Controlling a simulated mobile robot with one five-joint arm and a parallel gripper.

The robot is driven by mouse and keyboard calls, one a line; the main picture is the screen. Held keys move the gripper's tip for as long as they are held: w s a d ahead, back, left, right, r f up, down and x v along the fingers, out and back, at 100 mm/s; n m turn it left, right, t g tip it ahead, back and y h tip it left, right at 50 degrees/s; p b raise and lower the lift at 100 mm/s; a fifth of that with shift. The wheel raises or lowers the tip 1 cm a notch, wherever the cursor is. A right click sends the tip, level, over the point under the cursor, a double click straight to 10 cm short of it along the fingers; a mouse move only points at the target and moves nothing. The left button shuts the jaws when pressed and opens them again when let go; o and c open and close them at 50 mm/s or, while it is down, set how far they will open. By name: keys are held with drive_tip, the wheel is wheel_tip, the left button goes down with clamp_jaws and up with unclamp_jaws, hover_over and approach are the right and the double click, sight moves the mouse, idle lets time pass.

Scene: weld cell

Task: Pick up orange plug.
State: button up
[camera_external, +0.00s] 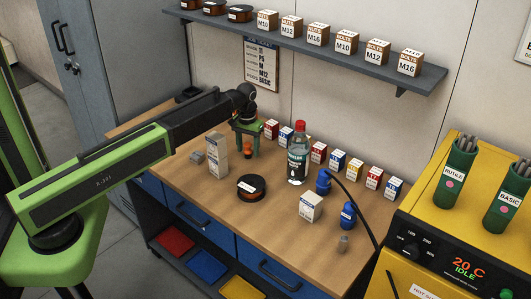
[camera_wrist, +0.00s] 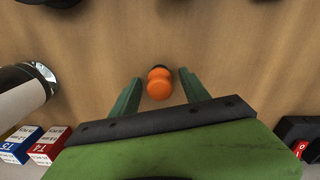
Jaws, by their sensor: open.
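The orange plug (camera_external: 248,147) stands on the wooden workbench (camera_external: 275,225), below my gripper (camera_external: 246,140) in the external view. In the wrist view the orange plug (camera_wrist: 159,86) has a rounded top and a dark part at its far end. My green gripper (camera_wrist: 156,92) is open there, with one finger on each side of the plug. Gaps show between the plug and both fingers. In the external view the fingers partly hide the plug.
A bottle with a red cap (camera_external: 298,155) stands right of the gripper. A tall box (camera_external: 217,155) stands left, and a dark round tin (camera_external: 251,188) lies in front. Small boxes (camera_external: 319,153) line the wall side. Blue plugs (camera_external: 348,216) are at right.

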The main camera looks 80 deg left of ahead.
sight(248, 143)
drive_tip(key=shift+f, duration=0.1)
drive_tip(key=shift+c, duration=0.3)
clamp_jaws()
drive_tip(key=shift+r+p, duration=0.55)
drive_tip(key=shift+p, duration=0.2)
wheel_tip(248, 143, up, 4)
drive_tip(key=p, duration=0.4)
drive_tip(key=w+d+r+p, duration=0.1)
drive_tip(key=d+r+p, duration=0.4)
drive_tip(key=d, duration=0.6)
drive_tip(key=shift+w+d+r+p, duration=0.3)
drive_tip(key=shift+r+p, duration=0.1)
